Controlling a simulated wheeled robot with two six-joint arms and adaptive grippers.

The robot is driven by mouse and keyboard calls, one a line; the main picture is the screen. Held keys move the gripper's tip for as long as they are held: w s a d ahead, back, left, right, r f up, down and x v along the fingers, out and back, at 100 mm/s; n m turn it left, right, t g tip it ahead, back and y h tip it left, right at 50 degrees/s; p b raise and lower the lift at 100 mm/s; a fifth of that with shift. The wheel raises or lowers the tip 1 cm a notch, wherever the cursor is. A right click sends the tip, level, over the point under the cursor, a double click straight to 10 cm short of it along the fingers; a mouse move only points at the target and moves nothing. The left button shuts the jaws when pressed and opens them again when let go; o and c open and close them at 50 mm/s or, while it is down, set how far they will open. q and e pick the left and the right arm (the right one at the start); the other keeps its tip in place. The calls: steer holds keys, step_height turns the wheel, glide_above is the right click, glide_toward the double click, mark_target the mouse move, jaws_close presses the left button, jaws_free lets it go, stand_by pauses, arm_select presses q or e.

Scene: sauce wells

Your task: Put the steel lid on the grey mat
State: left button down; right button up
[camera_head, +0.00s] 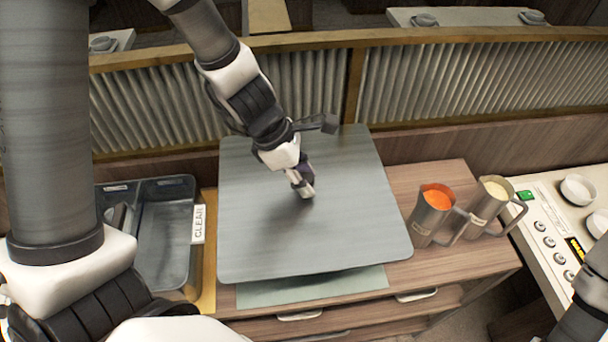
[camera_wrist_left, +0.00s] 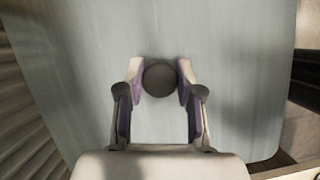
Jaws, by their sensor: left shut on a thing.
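The steel lid (camera_head: 340,235) is a large flat rectangular plate with rounded corners and a dark round knob (camera_wrist_left: 159,79) near its middle. My left gripper (camera_head: 304,190) is shut on the knob from above, with one finger on each side of it in the left wrist view (camera_wrist_left: 159,82). The lid looks level and covers most of the grey mat (camera_head: 315,287), of which a strip shows past the lid's front edge. A dark gap shows under that edge; how high the lid is cannot be told. My right gripper is not in view.
Two steel jugs, one with orange sauce (camera_head: 432,215) and one with cream sauce (camera_head: 486,205), stand close to the lid's right. A dark open well (camera_head: 165,245) and a "CLEAR" label (camera_head: 198,224) are at its left. A ribbed partition (camera_head: 310,85) runs behind.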

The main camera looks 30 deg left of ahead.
arm_select(q)
steer(key=f+b, duration=0.3)
steer(key=shift+s+f, duration=0.15)
steer(key=shift+s, duration=0.2)
steer(key=shift+w+f+b, duration=0.25)
steer(key=shift+f+b, duration=0.85)
steer(key=shift+f, duration=0.1)
step_height(320, 180, down, 2)
steer(key=shift+s+f+b, duration=0.1)
steer(key=shift+s+b, duration=0.05)
steer(key=shift+b, duration=0.95)
step_height(320, 180, down, 8)
steer(key=b, duration=0.8)
steer(key=shift+f, duration=0.1)
steer(key=shift+f+b, duration=0.3)
steer(key=shift+b, duration=0.05)
jaws_free()
